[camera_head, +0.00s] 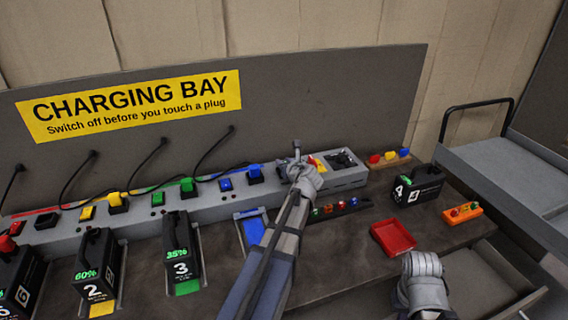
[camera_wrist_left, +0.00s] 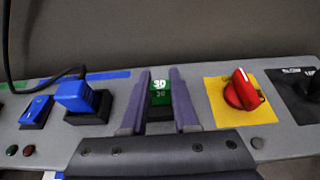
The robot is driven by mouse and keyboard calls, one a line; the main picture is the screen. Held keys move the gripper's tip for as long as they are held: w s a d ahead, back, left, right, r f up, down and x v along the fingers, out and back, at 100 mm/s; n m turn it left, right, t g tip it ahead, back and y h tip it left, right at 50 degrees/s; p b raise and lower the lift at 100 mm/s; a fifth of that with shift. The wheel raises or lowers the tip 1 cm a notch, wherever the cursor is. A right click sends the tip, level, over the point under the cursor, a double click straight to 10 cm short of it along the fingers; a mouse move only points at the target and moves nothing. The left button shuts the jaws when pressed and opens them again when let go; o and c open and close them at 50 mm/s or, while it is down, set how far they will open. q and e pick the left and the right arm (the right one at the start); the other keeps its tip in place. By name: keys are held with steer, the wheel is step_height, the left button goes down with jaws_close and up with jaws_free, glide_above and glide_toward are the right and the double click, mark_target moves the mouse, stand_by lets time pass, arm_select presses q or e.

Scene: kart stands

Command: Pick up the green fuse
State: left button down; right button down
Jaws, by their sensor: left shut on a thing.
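The green fuse (camera_wrist_left: 160,94), with a white "30" on its top, shows between the two purple-grey fingers of my left gripper (camera_wrist_left: 159,80) in the left wrist view. The fingers are shut on it. It is over a dark holder on the grey charging rail, and I cannot tell whether it is seated or lifted. In the head view my left gripper (camera_head: 297,153) is at the right part of the rail and hides the fuse. My right gripper (camera_head: 422,284) is at the lower right, above the open drawer; its fingers do not show clearly.
A red rotary switch (camera_wrist_left: 240,90) on a yellow plate is right of the fuse, and a blue plug (camera_wrist_left: 82,98) is left. A dark rack of small coloured pieces (camera_head: 340,208), a red tray (camera_head: 393,236), an orange holder (camera_head: 462,213) and battery 4 (camera_head: 417,186) are on the bench.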

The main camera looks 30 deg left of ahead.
arm_select(q)
step_height(320, 180, up, 9)
steer(key=p, duration=0.8)
steer(key=shift+f, duration=0.1)
